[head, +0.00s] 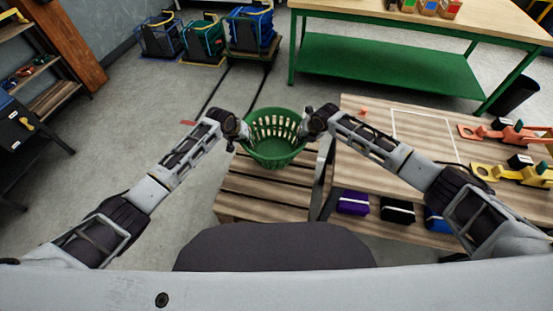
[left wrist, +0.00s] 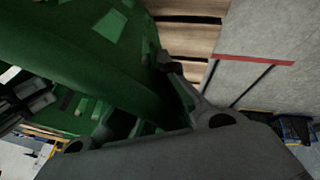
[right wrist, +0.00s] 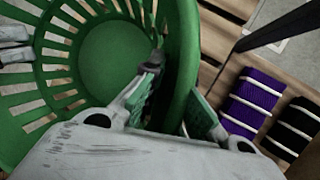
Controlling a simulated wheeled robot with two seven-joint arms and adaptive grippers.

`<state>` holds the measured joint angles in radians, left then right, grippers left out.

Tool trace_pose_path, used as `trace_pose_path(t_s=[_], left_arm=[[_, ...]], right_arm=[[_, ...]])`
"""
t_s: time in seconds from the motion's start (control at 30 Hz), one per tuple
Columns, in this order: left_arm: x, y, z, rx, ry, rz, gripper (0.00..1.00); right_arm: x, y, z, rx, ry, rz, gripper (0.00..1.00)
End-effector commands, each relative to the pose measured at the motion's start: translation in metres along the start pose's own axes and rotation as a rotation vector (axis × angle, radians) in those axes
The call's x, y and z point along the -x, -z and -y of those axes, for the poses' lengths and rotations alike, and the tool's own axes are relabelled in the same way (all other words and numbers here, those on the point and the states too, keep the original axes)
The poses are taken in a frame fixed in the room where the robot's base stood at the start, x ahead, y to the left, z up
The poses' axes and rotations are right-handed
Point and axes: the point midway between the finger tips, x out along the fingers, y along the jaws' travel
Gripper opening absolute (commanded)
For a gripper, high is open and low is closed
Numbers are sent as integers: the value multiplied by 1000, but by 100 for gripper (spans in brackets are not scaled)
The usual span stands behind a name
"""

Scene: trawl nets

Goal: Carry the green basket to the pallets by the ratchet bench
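The green basket (head: 273,150) is upright and empty in the head view, at the centre over slatted wooden pallets (head: 262,193). I cannot tell whether its base touches the slats. My left gripper (head: 243,132) is at its left rim, with the fingers on either side of the basket wall (left wrist: 100,70) in the left wrist view. My right gripper (head: 307,131) is at its right rim. In the right wrist view one finger is inside the basket (right wrist: 112,55) and one outside, with the rim between them. The ratchet bench (head: 385,165), with orange and yellow ratchets (head: 510,132), stands at the right.
Purple, black and blue bundles (head: 352,203) lie on the bench's lower level, close right of the pallets. A green-framed table (head: 390,65) is at the back. Net-filled crates (head: 204,38) stand at the back left. Grey floor (head: 130,115) is clear at the left.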

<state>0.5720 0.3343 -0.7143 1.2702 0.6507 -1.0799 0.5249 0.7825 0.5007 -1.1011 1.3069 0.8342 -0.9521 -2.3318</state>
Motion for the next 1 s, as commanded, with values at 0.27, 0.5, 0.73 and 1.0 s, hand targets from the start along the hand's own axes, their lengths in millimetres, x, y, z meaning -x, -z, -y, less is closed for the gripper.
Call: trace_pose_path(t_s=[0.27,0.5,0.73,1.0], left_arm=[[0,1,1,1,2,-1,0],[0,0,2,1,2,-1,0],[-3,-1,2,1,2,-1,0],[-8,-3,4,0,2,-1,0]], right_arm=[[0,-1,1,-1,2,1,0],[0,-1,1,-1,2,1,0],[-3,0,2,-1,2,1,0],[-8,2,4,-1,2,1,0]])
